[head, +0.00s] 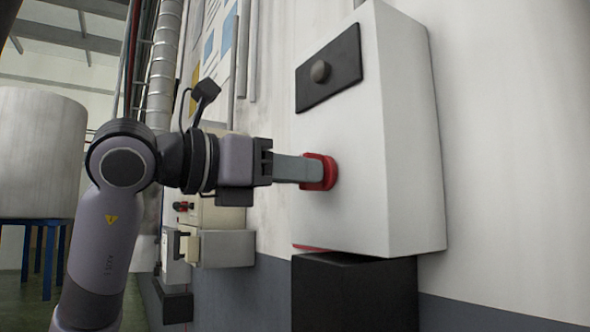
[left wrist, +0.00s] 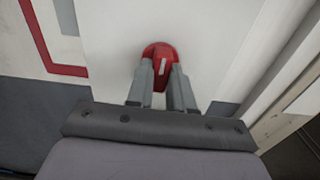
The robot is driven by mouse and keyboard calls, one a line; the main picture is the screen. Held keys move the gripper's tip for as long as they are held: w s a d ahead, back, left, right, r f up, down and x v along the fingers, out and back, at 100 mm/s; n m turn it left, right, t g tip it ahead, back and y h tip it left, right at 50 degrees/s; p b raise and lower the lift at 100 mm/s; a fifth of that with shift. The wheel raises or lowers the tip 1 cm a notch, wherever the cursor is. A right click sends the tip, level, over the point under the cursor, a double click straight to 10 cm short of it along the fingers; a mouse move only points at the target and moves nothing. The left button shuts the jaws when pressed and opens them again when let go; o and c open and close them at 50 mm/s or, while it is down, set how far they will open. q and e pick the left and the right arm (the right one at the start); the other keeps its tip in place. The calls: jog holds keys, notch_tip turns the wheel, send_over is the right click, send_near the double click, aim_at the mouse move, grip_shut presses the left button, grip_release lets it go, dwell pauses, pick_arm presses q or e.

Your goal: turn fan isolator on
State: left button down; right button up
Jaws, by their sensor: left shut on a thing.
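The isolator is a white box (head: 375,170) on the wall, with a red rotary handle (head: 329,172) low on its front. My left gripper (head: 308,171) comes in from the left and is shut on the red handle. In the left wrist view the two grey fingers (left wrist: 163,84) sit on either side of the handle's raised grip (left wrist: 160,55). A pale mark shows along the grip and points roughly up and down in that view. The fingers hide part of the handle in the head view. My right gripper is not in view.
A black plate with a round knob (head: 320,71) is above the handle. A black block (head: 352,292) is under the box. Smaller wall boxes (head: 226,248) stand farther back, behind my left arm. A pale tank (head: 40,152) on a blue stand is at the far left.

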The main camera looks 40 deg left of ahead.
pick_arm(q)
jog(key=m+p, duration=0.4)
jog(key=m, duration=1.3)
jog(key=shift+m, duration=0.5)
jog(key=c, duration=1)
grip_release()
